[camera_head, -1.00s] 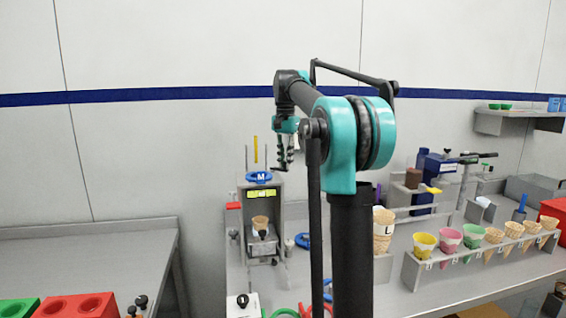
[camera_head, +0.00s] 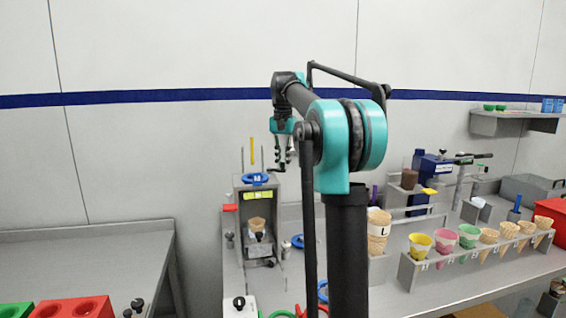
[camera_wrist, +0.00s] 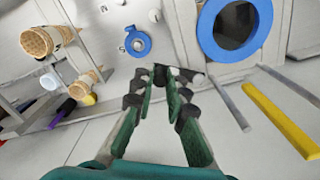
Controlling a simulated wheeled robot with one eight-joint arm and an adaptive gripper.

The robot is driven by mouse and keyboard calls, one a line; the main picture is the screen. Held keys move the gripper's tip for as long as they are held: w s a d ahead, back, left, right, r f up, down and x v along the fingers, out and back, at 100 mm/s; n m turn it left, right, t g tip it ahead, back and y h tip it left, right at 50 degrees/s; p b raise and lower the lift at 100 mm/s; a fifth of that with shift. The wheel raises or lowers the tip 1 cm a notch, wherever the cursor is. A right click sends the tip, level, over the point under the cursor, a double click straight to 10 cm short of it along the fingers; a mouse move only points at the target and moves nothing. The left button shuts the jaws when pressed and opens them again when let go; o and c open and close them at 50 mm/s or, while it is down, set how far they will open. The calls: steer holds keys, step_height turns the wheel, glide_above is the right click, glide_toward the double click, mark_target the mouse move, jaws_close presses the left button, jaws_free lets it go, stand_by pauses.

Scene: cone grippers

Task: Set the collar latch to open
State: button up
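A grey dispenser stand (camera_head: 240,215) carries a blue ring marked M (camera_head: 257,179). The ring is large at the upper right of the wrist view (camera_wrist: 206,24). My gripper (camera_head: 282,166) points down beside the ring, to its right. A small black part (camera_wrist: 184,74) shows at the stand's edge by the fingertips; contact is unclear. It may be the collar latch, but I cannot tell for sure or read its setting.
A yellow rod (camera_wrist: 280,120) rises near the ring. A red tab (camera_head: 230,208) sticks out at the stand's left. A smaller blue ring (camera_wrist: 137,43) lies on the counter. Cones stand in a rack (camera_head: 408,272) at right; a red holder (camera_head: 72,308) is at lower left.

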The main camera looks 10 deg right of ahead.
mark_target(283, 163)
steer(key=o, duration=0.4)
step_height(283, 163, up, 12)
steer(key=shift+r, duration=0.1)
stand_by(0.5)
steer(key=shift+s, duration=0.1)
